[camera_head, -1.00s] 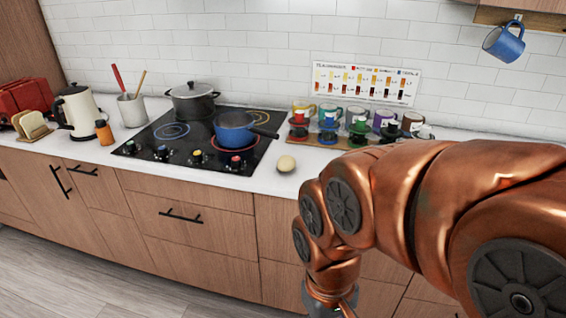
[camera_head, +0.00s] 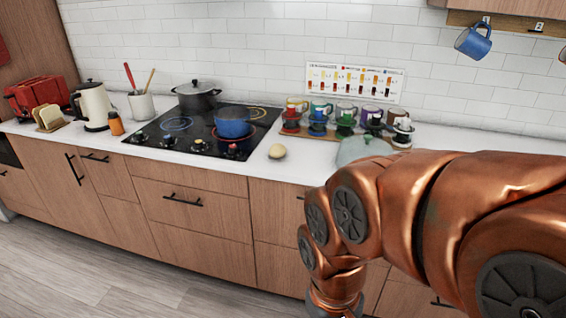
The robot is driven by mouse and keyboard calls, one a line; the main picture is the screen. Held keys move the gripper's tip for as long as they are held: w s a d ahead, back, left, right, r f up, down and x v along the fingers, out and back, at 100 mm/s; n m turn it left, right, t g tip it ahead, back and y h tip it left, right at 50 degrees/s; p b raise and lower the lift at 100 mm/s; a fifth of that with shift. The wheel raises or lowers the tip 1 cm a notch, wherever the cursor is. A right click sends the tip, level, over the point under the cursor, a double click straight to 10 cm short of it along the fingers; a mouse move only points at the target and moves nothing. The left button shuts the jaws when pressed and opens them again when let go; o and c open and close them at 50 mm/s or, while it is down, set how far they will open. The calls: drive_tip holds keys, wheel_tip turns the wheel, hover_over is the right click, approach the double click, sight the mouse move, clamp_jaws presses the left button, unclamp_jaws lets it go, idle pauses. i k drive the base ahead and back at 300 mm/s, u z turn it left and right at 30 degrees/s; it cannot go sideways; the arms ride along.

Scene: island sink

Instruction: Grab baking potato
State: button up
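A small round pale-beige thing, which looks like the baking potato (camera_head: 277,151), lies on the white counter just right of the cooktop. Nothing touches it. My copper-coloured arm comes in from the right side and bends down to the bottom edge of the view, in front of the drawers. My gripper is below the picture's edge and does not show, so its fingers cannot be seen. The arm is lower than the potato in the picture and to its right.
The cooktop (camera_head: 178,146) bears a blue pan (camera_head: 233,122) and a dark lidded pot (camera_head: 197,96). A rack of cups (camera_head: 345,113) stands behind the potato, and a grey-green vessel (camera_head: 358,150) stands to its right, partly behind my arm. The counter around the potato is clear.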

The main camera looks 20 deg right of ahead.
sight(277, 150)
drive_tip(key=u, duration=0.25)
drive_tip(key=i, duration=1)
drive_tip(key=z, duration=0.15)
